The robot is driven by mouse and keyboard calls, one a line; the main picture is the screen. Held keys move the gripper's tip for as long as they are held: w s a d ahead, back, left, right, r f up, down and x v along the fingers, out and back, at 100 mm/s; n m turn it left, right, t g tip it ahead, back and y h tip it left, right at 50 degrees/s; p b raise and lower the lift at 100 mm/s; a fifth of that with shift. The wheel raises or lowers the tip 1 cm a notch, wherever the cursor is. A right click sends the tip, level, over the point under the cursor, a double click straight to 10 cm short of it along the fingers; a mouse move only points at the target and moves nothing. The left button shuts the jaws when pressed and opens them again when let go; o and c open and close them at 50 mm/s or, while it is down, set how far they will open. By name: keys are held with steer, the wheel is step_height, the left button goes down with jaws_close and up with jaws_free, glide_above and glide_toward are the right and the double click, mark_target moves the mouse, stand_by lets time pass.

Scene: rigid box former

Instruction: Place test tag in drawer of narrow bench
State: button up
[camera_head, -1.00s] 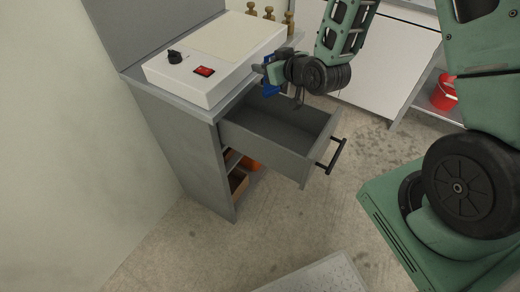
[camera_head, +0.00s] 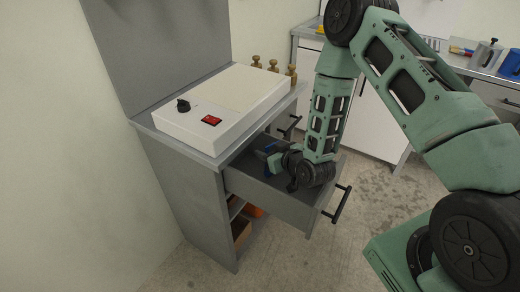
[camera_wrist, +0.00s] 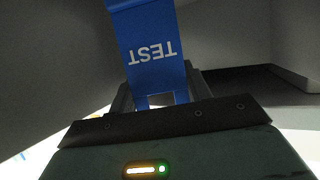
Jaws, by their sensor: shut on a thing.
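The blue test tag (camera_wrist: 152,52), with white "TEST" lettering upside down in the wrist view, is held between the fingers of my gripper (camera_wrist: 158,92). In the head view the blue tag (camera_head: 274,162) shows beside my gripper (camera_head: 277,160), which is low inside the open drawer (camera_head: 262,192) of the narrow grey bench (camera_head: 185,190). The drawer is pulled out, with a black bar handle (camera_head: 338,204) on its front. My wrist hides part of the drawer's inside. I cannot tell whether the tag touches the drawer floor.
A white box with a black knob and red switch (camera_head: 212,120) sits on the bench top, directly above the drawer's back. Several brass-coloured pegs (camera_head: 273,66) stand behind it. A second counter (camera_head: 375,115) is at the back right. Orange bins (camera_head: 240,228) sit under the drawer.

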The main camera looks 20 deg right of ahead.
steer(key=w, duration=0.1)
steer(key=w+a, duration=0.1)
steer(key=a+p, duration=0.1)
steer(key=shift+w+f, duration=0.25)
steer(key=shift+w, duration=0.15)
steer(key=shift+f, duration=0.3)
steer(key=shift+f, duration=0.1)
steer(key=o, duration=0.9)
steer(key=shift+r, duration=0.2)
steer(key=b+v, duration=0.1)
steer(key=v, duration=0.6)
steer(key=shift+s, duration=0.25)
